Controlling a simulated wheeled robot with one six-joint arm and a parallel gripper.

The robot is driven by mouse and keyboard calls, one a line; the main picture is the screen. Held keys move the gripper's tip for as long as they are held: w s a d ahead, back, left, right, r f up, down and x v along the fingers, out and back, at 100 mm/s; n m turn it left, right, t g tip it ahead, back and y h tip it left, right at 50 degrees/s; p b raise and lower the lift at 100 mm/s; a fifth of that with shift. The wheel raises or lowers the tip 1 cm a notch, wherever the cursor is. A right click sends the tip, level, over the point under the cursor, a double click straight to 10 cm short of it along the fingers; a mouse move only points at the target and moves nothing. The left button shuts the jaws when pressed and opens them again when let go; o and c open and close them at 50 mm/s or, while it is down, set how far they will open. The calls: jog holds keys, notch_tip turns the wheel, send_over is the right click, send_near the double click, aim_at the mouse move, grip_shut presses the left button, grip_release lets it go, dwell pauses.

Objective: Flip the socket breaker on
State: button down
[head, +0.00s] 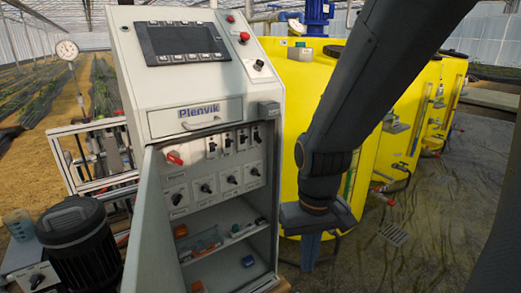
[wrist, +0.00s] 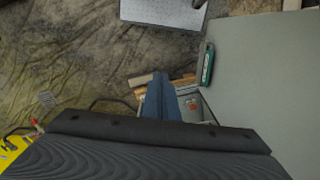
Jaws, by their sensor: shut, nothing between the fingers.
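The grey Plenvik cabinet (head: 200,90) stands with its lower door (head: 147,225) swung open. Inside, a row of small breakers (head: 228,143) with dark levers runs along the top of the panel. Their labels are too small to read, so I cannot tell which is the socket breaker or how it is set. A red handle (head: 174,158) sits left of the row. My gripper (head: 311,262) hangs right of the cabinet, apart from it, blue fingers pointing down. In the wrist view its fingers (wrist: 160,98) are together and empty.
Rotary knobs (head: 206,188) sit below the breakers, above a shelf with small parts (head: 210,240). Yellow tanks (head: 300,90) stand behind my arm. A black motor (head: 75,235) is left of the door. Wet floor (head: 420,240) at right is mostly open.

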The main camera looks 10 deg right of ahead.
jog(key=w+a+f+m+g+y+b, duration=0.1)
jog(key=w+a+f+m+y+b, duration=0.1)
jog(key=w+a+m+y, duration=0.25)
jog(key=w+a+f+m+y+b, duration=0.1)
jog(key=a+f+m+y+b, duration=0.15)
jog(key=a+m, duration=0.35)
jog(key=w+a+r+m+t+y+b, duration=0.1)
jog(key=w+a+m+t+y, duration=0.15)
jog(key=w, duration=0.45)
jog(key=w+a+r+m+t+y+b, duration=0.1)
jog(key=w+a+m+t+y+b, duration=0.1)
jog(key=w+m+y, duration=0.3)
jog(key=w+d+r+m+t+h+b, duration=0.1)
jog(key=w+d+m+t, duration=0.15)
jog(key=w, duration=0.45)
jog(key=w+d+m+t+b, duration=0.1)
jog(key=w+d+m+t, duration=0.1)
jog(key=w+m+t, duration=0.3)
jog(key=w+d+m+t+h+b, duration=0.2)
jog(key=w+d+m+t+h, duration=0.4)
jog(key=w+d, duration=0.5)
jog(key=d+t, duration=0.1)
jog(key=d, duration=0.1)
jog(key=shift+w+d+t, duration=0.3)
jog(key=shift+w+t, duration=0.05)
jog(key=shift+t, duration=0.05)
